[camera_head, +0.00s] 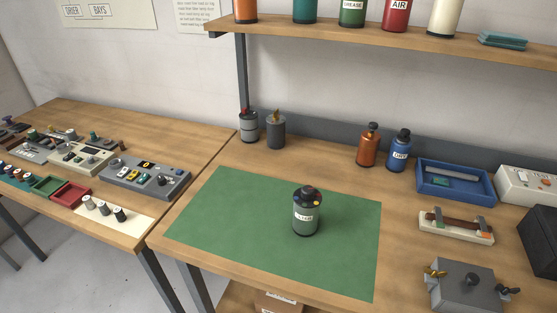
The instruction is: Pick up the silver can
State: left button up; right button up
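A grey, metallic-looking can (305,217) with a pale label and a dark top with small coloured parts stands upright on the green mat (215,225). Two more grey cans stand at the back left of the same bench: a lighter one (249,128) with a red part on top, and a darker one (275,133) beside it. I cannot tell for certain which of these is the silver can. The label on the mat's can is too small to read. Neither of my grippers is in view.
An orange bottle (368,147) and a blue bottle (399,152) stand at the back. A blue tray (481,190), a cream fixture (456,226) and a grey box (467,287) fill the right side. A shelf (400,42) overhangs the back. The mat is otherwise clear.

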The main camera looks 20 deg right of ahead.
aim_at(305, 214)
jog(key=i+j+z, duration=0.15)
jog(key=z, duration=0.25)
jog(key=i+j+z, duration=0.15)
jog(key=j+z, duration=0.25)
jog(key=i+j+z, duration=0.1)
jog(key=z, duration=0.3)
